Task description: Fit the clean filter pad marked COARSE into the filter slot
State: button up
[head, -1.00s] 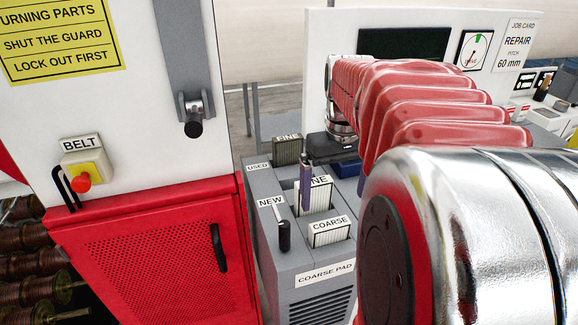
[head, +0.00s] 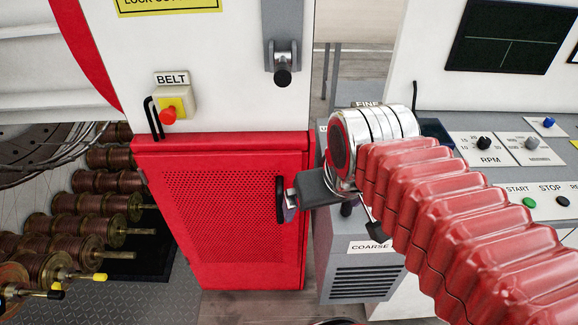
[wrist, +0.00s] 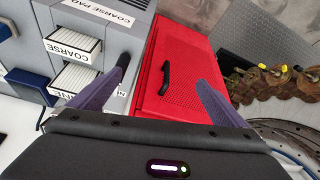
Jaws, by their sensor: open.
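The pad marked COARSE (wrist: 75,44) stands in the grey cabinet (wrist: 135,22) at the upper left of the wrist view, white and pleated, its label upside down. In the head view the cabinet (head: 365,287) is partly behind my arm, and the COARSE pad is hidden. My gripper (wrist: 162,80) is open and empty, its purple fingers spread on either side of the black handle of the red perforated guard (wrist: 183,55). In the head view my gripper (head: 291,200) is in front of the right edge of the red guard (head: 225,225), close to its handle (head: 280,200). I cannot see a filter slot.
A second pleated pad (wrist: 75,77), its label partly cut, sits beside the COARSE pad. Copper spools (head: 75,230) stand at the left. A control panel (head: 520,165) is at the right.

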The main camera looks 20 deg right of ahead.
jog(key=a, duration=0.1)
jog(key=s+a+f, duration=0.1)
jog(key=shift+s+a+n+t+y, duration=0.2)
jog(key=shift+a+n+t+y, duration=0.1)
jog(key=shift+a+t, duration=0.1)
jog(key=shift+c, duration=0.4)
